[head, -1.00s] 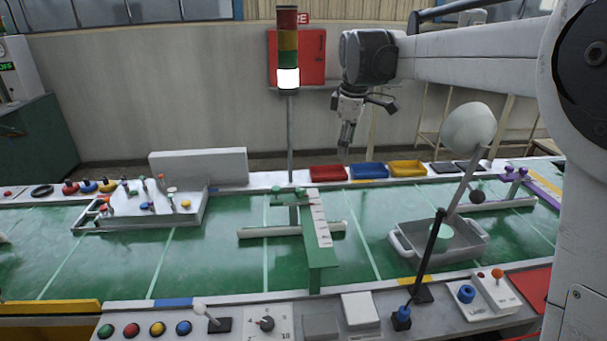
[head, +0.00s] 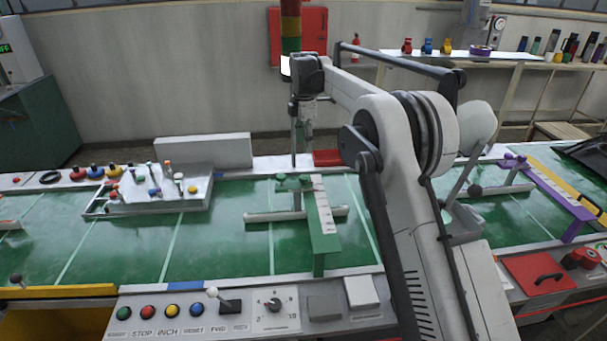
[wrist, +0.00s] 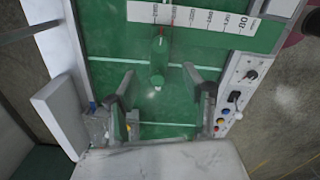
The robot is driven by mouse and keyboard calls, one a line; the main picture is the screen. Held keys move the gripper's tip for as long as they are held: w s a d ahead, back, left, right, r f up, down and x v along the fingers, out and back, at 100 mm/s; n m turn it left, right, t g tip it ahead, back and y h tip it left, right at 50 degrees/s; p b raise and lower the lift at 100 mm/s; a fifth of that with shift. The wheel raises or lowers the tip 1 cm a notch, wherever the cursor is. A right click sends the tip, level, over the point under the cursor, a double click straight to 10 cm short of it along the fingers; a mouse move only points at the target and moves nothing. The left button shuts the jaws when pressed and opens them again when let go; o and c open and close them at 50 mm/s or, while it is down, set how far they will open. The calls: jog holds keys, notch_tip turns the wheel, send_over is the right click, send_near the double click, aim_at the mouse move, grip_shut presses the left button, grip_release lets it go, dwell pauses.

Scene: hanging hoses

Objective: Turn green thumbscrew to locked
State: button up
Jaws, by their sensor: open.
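A green fixture (head: 323,240) with a white ruler scale (head: 322,205) stands across the green belt in the head view. Two small green knobs (head: 292,179) sit at its far end; I cannot tell which is the thumbscrew or its lock state. In the head view my gripper (head: 304,140) hangs above the far edge of the belt, apart from the knobs.
A white slanted board with coloured pegs (head: 165,188) lies left. A signal tower (head: 290,35) stands behind my wrist. A red bin (head: 327,157) is on the back ledge. Buttons and a dial (head: 274,305) line the front panel. A purple bar (head: 555,195) crosses at right.

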aim_at(304, 177)
notch_tip(304, 177, down, 14)
jog(key=shift+r+p, duration=0.15)
jog(key=shift+p, duration=0.3)
grip_shut()
